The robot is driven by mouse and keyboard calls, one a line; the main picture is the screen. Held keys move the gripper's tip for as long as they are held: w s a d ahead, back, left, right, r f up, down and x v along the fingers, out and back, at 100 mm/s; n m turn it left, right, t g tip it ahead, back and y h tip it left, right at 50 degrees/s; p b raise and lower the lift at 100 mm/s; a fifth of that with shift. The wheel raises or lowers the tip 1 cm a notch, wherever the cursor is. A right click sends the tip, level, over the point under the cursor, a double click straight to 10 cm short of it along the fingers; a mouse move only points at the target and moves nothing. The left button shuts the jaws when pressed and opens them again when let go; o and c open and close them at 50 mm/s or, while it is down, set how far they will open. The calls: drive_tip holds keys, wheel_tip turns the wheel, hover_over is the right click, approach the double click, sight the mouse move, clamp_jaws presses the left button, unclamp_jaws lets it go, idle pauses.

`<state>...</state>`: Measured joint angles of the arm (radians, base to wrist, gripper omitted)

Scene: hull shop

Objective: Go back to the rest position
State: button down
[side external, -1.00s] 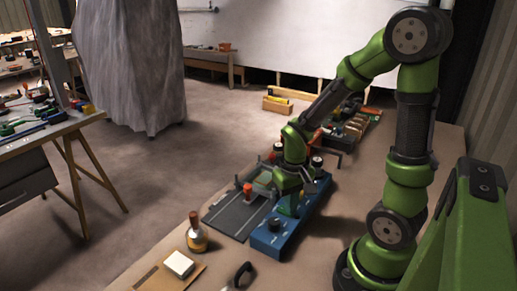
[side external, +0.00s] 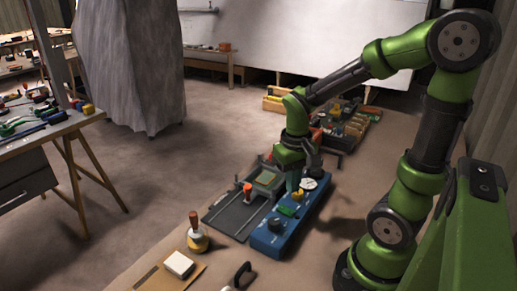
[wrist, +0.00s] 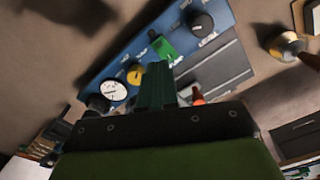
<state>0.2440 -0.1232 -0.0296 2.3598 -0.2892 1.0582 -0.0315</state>
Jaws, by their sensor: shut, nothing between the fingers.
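My gripper (side external: 292,178) is shut and empty. In the side external view it hangs pointing down above the blue panel (side external: 266,240). In the wrist view its shut fingers (wrist: 157,88) stand out over the same panel (wrist: 110,62). The panel carries a white dial gauge (side external: 309,184), a green part (side external: 288,211) and a black knob (side external: 275,225). The wrist view also shows the gauge (wrist: 112,92), a yellow knob (wrist: 134,74), the green part (wrist: 166,50) and the black knob (wrist: 201,24).
A dark grey railed plate (side external: 228,218) with an orange-topped post (side external: 247,190) lies left of the panel. A bottle (side external: 197,237) and a white block (side external: 179,263) stand nearer the front. Bins of parts (side external: 352,125) stand behind. The space above the bench is open.

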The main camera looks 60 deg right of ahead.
drive_tip(key=a+r+n+t+y, duration=0.2)
drive_tip(key=a+r+t, duration=0.5)
drive_tip(key=a+r, duration=0.3)
drive_tip(key=shift+s+r, duration=0.25)
drive_tip(key=shift+r, duration=0.65)
